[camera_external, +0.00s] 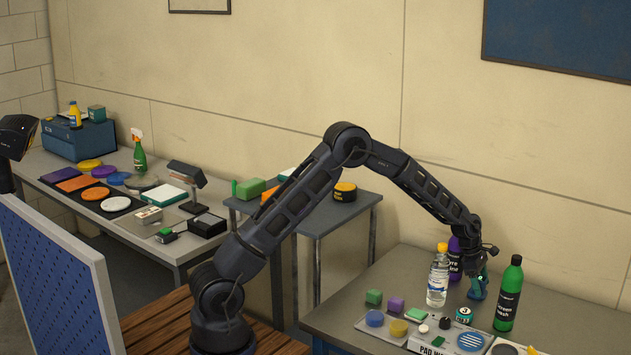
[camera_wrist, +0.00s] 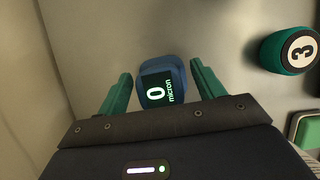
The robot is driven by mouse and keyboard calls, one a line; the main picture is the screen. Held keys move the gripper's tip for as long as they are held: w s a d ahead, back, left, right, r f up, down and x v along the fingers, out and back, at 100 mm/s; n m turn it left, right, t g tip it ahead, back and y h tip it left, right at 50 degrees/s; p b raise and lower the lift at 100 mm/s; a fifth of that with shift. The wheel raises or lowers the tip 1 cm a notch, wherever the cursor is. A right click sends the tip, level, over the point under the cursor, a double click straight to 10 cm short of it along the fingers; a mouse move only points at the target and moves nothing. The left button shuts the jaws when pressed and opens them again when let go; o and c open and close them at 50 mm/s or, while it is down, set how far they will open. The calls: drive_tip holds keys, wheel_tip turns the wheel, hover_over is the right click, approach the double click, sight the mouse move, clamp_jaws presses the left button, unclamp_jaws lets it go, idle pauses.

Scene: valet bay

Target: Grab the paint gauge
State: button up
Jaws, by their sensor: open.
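The paint gauge (camera_wrist: 155,99) is a small blue device with a dark screen reading "0 micron". In the wrist view it sits between the two green fingers of my gripper (camera_wrist: 160,69). The fingers are open, with a visible gap on each side of the gauge. In the external view my gripper (camera_external: 479,286) points down over the right-hand table, between the bottles. I cannot clearly tell the gauge from the fingers there.
A clear bottle (camera_external: 437,280) and a purple bottle (camera_external: 455,258) stand left of my gripper, a green bottle (camera_external: 509,297) right. A teal item marked 3 (camera_external: 464,315) is close in front; it also shows in the wrist view (camera_wrist: 288,50). Several pads and blocks lie nearby.

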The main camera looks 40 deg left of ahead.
drive_tip(key=shift+d+f, duration=0.15)
drive_tip(key=shift+f, duration=0.2)
drive_tip(key=c, duration=1.1)
drive_tip(key=shift+r, duration=0.15)
